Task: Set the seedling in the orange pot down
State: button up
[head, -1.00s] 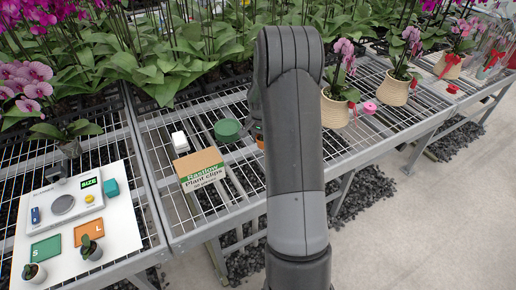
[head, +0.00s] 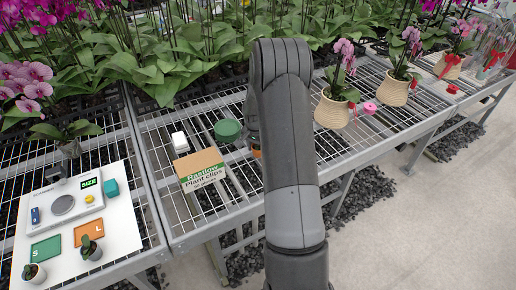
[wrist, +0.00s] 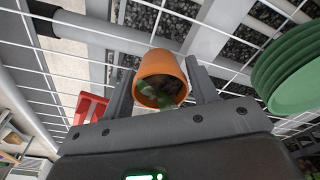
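The orange pot (wrist: 162,72) with a small green seedling (wrist: 152,95) sits between the two fingers of my gripper (wrist: 161,85) in the wrist view. The fingers lie close against both sides of the pot, so my gripper looks shut on it. In the head view only a sliver of the orange pot (head: 257,153) shows, left of my arm; the arm hides the rest and most of my gripper. Wire bench mesh lies beyond the pot in the wrist view. I cannot tell whether the pot's base touches the mesh.
A stack of green round dishes (head: 227,131) stands close left of the pot; it also shows in the wrist view (wrist: 290,72). A plant clips box (head: 201,168) and a white block (head: 180,142) are further left. A potted orchid (head: 331,108) stands right of my arm.

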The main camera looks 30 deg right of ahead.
jog(key=o, duration=0.3)
notch_tip(320, 180, up, 12)
jog(key=a, duration=0.1)
notch_tip(320, 180, up, 9)
jog(key=n+t, duration=0.1)
jog(key=n, duration=0.1)
send_over(256, 150)
jog(key=s+a, duration=0.3)
jog(key=a, duration=0.2)
jog(key=s+a+r+n+t, duration=0.1)
jog(key=s+a+r+n, duration=0.2)
jog(key=s+a+r, duration=0.5)
jog(key=s+a+r+n+t, duration=0.1)
jog(key=s+a+n, duration=0.1)
jog(key=s, duration=0.4)
jog(key=s+a+r+n+t, duration=0.1)
jog(key=s+a+r+n, duration=0.1)
jog(key=s, duration=0.5)
jog(key=s+a+r+n+y, duration=0.1)
jog(key=s+a+n, duration=0.1)
jog(key=s, duration=0.4)
jog(key=shift+s+a+r+t, duration=0.1)
jog(key=shift+a+t, duration=0.1)
jog(key=shift+a, duration=0.25)
jog(key=shift+s+a+r+t, duration=0.1)
jog(key=shift+a+t, duration=0.1)
jog(key=shift+a, duration=0.25)
